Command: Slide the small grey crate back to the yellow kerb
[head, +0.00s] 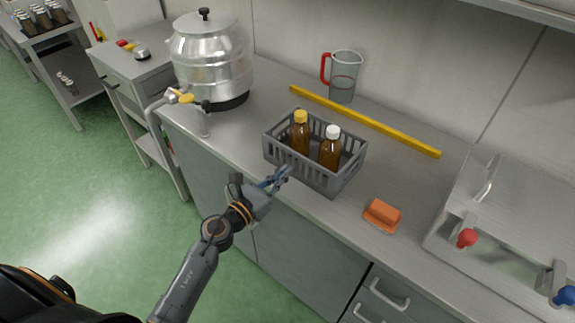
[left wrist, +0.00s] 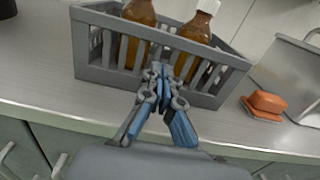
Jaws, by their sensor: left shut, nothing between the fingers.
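The small grey crate (head: 318,177) stands on the steel counter near its front edge, with two brown bottles inside. One bottle has a yellow cap (head: 300,117) and the other a white cap (head: 333,132). The yellow kerb (head: 364,121) lies along the back of the counter, with a strip of bare counter between it and the crate. My left gripper (head: 284,172) is shut and empty at the crate's front side. In the left wrist view its fingertips (left wrist: 160,70) overlap the slatted front wall of the crate (left wrist: 98,75); I cannot tell whether they touch. My right gripper is not in view.
A metal urn (head: 212,60) with a tap stands left of the crate. A measuring jug (head: 343,76) stands behind the kerb. An orange block (head: 382,215) lies right of the crate, before a steel unit (head: 510,215) with red and blue knobs.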

